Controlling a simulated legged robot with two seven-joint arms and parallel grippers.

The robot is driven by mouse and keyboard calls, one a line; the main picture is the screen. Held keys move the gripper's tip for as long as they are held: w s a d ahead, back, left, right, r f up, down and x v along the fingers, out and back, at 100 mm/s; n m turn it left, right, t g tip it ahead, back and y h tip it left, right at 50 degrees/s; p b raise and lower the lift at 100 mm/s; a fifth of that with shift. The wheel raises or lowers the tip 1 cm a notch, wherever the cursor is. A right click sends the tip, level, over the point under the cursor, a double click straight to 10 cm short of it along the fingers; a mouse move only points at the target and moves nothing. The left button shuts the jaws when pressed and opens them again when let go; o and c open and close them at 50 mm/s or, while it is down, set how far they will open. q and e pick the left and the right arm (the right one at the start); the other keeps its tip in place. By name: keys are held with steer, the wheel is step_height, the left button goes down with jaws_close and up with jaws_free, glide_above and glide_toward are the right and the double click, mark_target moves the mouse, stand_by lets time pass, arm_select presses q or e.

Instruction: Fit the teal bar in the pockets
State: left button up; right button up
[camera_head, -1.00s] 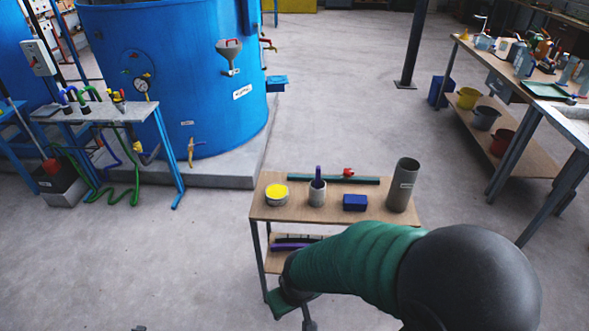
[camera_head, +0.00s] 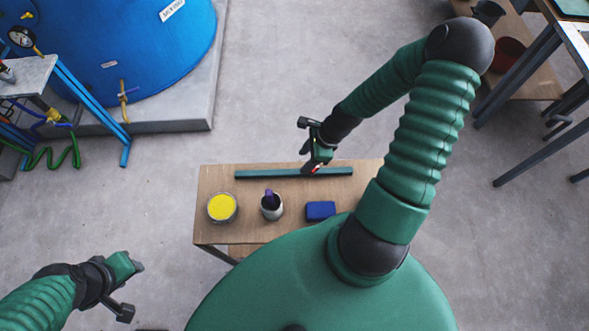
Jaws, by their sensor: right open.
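The teal bar (camera_head: 262,174) lies lengthwise along the back of the small wooden table, running left to right. My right gripper (camera_head: 313,167) is open and reaches down over the bar, right of its middle. The jaws hide a short part of the bar, and a small red part shows at the fingertips. I cannot tell whether the jaws touch the bar. My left gripper (camera_head: 135,265) hangs over the floor, left of the table and apart from it; its jaw gap is unclear. I cannot make out the pockets.
On the table (camera_head: 215,182) stand a yellow-topped tin (camera_head: 222,208), a grey cup (camera_head: 271,208) with a purple item, and a blue box (camera_head: 320,210). The blue tank (camera_head: 120,60) stands on a concrete plinth at upper left. A workbench is at right.

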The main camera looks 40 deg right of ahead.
mark_target(295, 172)
steer(key=a+f, duration=0.1)
steer(key=w+a+f, duration=0.1)
steer(key=f, duration=0.1)
steer(key=shift+a, duration=0.2)
steer(key=shift+w+f, duration=0.1)
steer(key=shift+f, duration=0.3)
steer(key=f, duration=0.2)
steer(key=d+f, duration=0.1)
steer(key=w+f, duration=0.1)
steer(key=f, duration=0.1)
steer(key=shift+d+f, duration=0.3)
steer(key=shift+d, duration=0.05)
steer(key=shift+s+a, duration=0.1)
steer(key=shift+a, duration=0.3)
steer(key=shift+a+r, duration=0.15)
steer(key=shift+a, duration=0.45)
steer(key=c, duration=0.3)
steer(key=shift+w+a, duration=0.1)
steer(key=shift+w, duration=0.1)
steer(key=shift+c, duration=2.5)
steer(key=shift+d, duration=0.2)
jaws_close()
steer(key=shift+s+d, duration=0.2)
steer(key=shift+d, duration=0.3)
arm_select(q)
steer(key=shift+a+f, duration=0.25)
steer(key=shift+a, duration=0.5)
arm_select(e)
steer(key=shift+w+a, duration=0.1)
steer(key=shift+a, duration=0.2)
